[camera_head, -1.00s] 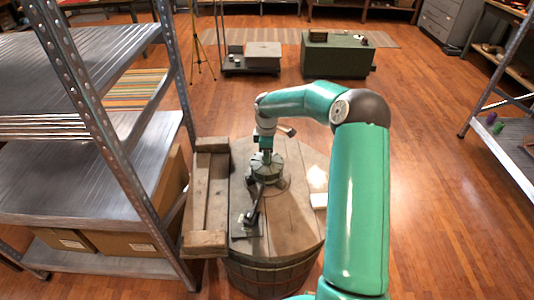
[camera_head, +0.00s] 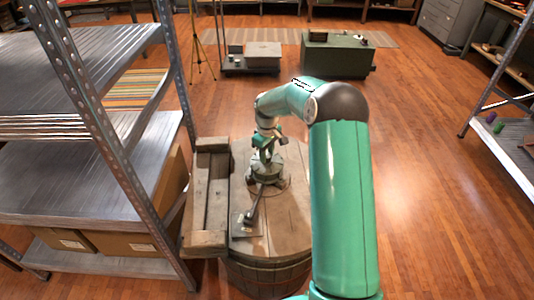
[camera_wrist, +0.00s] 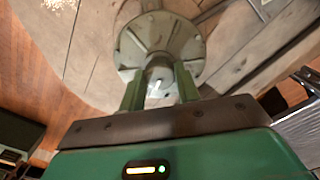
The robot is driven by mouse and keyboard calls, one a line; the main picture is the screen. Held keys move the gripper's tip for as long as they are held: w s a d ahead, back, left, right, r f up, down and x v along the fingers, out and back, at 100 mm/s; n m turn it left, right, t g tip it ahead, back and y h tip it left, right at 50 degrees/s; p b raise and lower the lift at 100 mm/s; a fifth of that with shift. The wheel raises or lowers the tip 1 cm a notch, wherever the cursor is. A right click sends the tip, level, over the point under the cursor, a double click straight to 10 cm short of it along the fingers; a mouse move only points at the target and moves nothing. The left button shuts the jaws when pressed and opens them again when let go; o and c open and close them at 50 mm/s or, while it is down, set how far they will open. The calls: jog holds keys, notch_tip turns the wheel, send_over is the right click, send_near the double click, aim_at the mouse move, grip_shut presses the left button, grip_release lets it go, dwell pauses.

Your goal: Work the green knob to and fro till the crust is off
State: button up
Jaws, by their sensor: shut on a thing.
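A round, ribbed, grey-green fitting with a knob (camera_wrist: 158,45) stands on the wooden barrel top (camera_head: 300,190); the fitting's base (camera_head: 266,172) also shows in the head view. My gripper (camera_wrist: 158,76) reaches it from above, and in the head view my gripper (camera_head: 267,150) is tilted over it. Its two green fingers are shut on the green knob, with a pale metal stub visible between them. The fingers hide part of the knob. I cannot make out the crust clearly. A dark lever (camera_head: 253,209) runs from the fitting toward a flat plate (camera_head: 246,226).
A wooden trough (camera_head: 207,200) sits at the barrel's left edge. Metal shelving (camera_head: 90,170) stands close on the left, and another rack (camera_head: 505,130) is on the right. The floor to the right is clear. A green chest (camera_head: 337,55) stands at the back.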

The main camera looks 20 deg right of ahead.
jog(key=shift+m, duration=1.8)
jog(key=o, duration=1)
notch_tip(320, 180, up, 14)
jog(key=shift+f, duration=0.1)
